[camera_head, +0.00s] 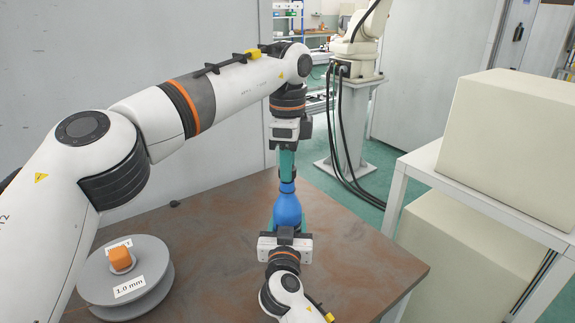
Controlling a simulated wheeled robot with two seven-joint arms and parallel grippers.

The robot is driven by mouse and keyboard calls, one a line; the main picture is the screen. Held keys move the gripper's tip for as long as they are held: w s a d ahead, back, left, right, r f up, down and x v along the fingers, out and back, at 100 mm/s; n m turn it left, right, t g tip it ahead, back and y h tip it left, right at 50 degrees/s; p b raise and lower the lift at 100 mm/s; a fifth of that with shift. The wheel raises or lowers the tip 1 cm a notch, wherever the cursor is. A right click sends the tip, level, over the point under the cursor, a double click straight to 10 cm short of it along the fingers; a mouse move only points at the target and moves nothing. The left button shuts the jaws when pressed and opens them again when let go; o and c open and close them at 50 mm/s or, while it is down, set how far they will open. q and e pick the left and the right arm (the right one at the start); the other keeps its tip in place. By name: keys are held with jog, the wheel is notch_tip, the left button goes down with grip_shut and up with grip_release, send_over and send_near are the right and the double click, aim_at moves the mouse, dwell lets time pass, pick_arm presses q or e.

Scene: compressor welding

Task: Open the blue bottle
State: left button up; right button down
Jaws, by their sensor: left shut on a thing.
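The blue bottle (287,209) stands upright near the middle of the view, its neck pointing up. My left gripper (287,178) comes down from above with teal fingers and is shut on the top of the bottle. The cap is hidden between the fingers. My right gripper (286,229) reaches in from the bottom, low at the bottle's body. Bits of its teal fingers show on both sides of the bottle. Its grip and the bottle's base are hidden by the gripper body, so I cannot tell whether it is shut on the bottle.
A brown table (362,262) lies beneath, with bare room at the right. A grey wire spool (150,270) with an orange block (120,257) sits at the left. A white rack (420,162) with beige boxes (510,135) stands at the right. Another robot arm on a pedestal (352,125) is behind.

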jog(key=shift+f, duration=0.1)
pick_arm(q)
jog(key=shift+r, duration=2)
pick_arm(e)
jog(key=shift+c, duration=2.2)
grip_release()
jog(key=shift+s, duration=0.1)
